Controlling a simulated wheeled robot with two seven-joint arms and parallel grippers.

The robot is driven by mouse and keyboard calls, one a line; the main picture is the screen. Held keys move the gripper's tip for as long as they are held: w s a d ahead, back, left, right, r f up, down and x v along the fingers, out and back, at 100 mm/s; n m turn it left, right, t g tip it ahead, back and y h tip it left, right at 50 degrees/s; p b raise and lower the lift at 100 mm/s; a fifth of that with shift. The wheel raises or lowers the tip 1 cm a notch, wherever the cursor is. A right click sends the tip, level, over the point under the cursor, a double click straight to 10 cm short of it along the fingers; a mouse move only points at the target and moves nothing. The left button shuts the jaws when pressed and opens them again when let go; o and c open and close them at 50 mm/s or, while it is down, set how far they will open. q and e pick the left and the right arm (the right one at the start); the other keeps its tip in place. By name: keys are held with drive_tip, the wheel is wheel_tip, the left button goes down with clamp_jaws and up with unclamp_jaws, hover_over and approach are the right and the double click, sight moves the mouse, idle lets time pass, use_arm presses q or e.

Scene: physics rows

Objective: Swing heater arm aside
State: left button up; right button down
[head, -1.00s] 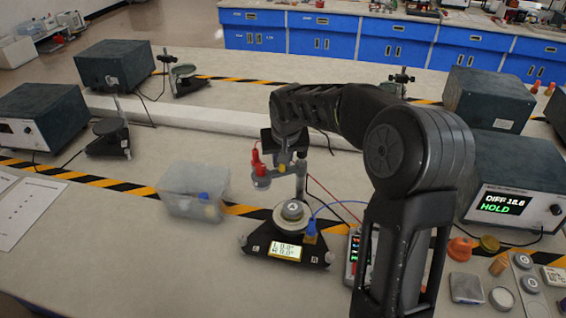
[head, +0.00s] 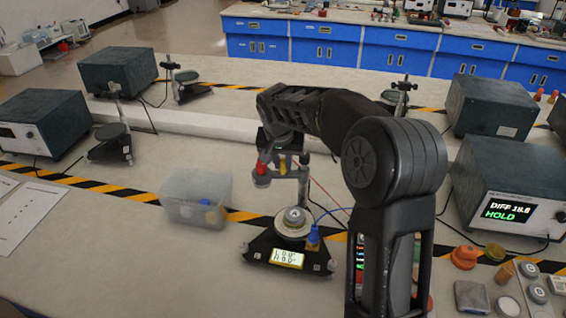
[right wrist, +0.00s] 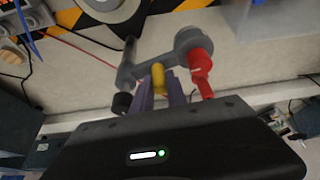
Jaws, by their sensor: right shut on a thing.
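The heater arm (head: 290,173) is a grey bar on an upright post (head: 304,190), with a red terminal (head: 262,169) at its outer end. It stands out to the left, above and beside the round plate (head: 294,221) of a black stand (head: 262,258) with a lit display. My right gripper (right wrist: 160,88) is shut on the yellow knob (right wrist: 158,78) of the heater arm. In the right wrist view the red terminal (right wrist: 201,72) shows beside the fingers. In the head view my right arm partly hides the gripper. My left gripper is out of view.
A clear plastic box (head: 196,198) stands left of the stand. A meter unit (head: 510,200) reading HOLD stands at right, with small pots and blocks (head: 473,298) before it. Blue and red cables run behind the post.

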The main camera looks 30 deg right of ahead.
drive_tip(key=shift+w+r, duration=0.1)
drive_tip(key=c, duration=1.3)
unclamp_jaws()
drive_tip(key=p+v, duration=0.3)
drive_tip(key=v, duration=0.4)
drive_tip(key=shift+a+r, duration=0.1)
drive_tip(key=shift+r, duration=0.2)
